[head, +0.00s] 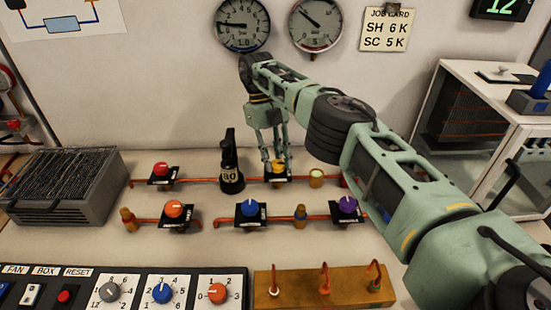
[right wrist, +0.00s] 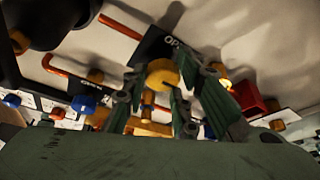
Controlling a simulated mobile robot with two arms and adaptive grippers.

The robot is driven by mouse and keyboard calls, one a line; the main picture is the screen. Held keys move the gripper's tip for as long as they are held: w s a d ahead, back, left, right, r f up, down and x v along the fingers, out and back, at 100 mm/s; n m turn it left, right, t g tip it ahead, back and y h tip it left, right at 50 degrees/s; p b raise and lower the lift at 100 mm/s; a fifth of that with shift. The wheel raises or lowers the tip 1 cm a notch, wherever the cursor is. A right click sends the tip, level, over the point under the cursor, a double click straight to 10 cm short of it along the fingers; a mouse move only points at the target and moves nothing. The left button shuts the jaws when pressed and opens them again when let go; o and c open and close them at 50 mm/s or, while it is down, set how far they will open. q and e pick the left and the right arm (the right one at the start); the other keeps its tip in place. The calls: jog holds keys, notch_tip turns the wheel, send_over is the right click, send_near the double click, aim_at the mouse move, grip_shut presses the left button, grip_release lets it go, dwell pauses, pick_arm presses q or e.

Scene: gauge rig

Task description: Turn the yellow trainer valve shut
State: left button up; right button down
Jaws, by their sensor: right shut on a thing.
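The yellow valve knob (head: 277,166) sits on a black plate on the back copper pipe, at the middle of the rig. My right gripper (head: 276,158) comes down on it from above and is shut on it. In the right wrist view the round yellow knob (right wrist: 163,74) shows between the two fingers (right wrist: 160,85), with a black plate (right wrist: 168,48) lettered "OP..." behind it. The fingers hide part of the knob in the head view. My left gripper is not in view.
A black bottle-shaped thing marked 80 (head: 230,175) stands just left of the gripper. Red (head: 161,169), orange (head: 174,209), blue (head: 250,208) and purple (head: 347,204) knobs sit around. Two dial gauges (head: 242,24) hang behind. A dial panel (head: 130,290) and wooden block (head: 325,285) lie in front.

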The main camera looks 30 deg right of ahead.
aim_at(273, 163)
jog(key=c, duration=1.6)
grip_release()
jog(key=shift+s+a+f, duration=0.1)
jog(key=shift+a+f, duration=0.1)
jog(key=shift+a, duration=0.2)
jog(key=shift+r, duration=0.1)
jog(key=shift+d+r, duration=0.15)
jog(key=shift+r, duration=4.95)
jog(key=shift+r, duration=0.1)
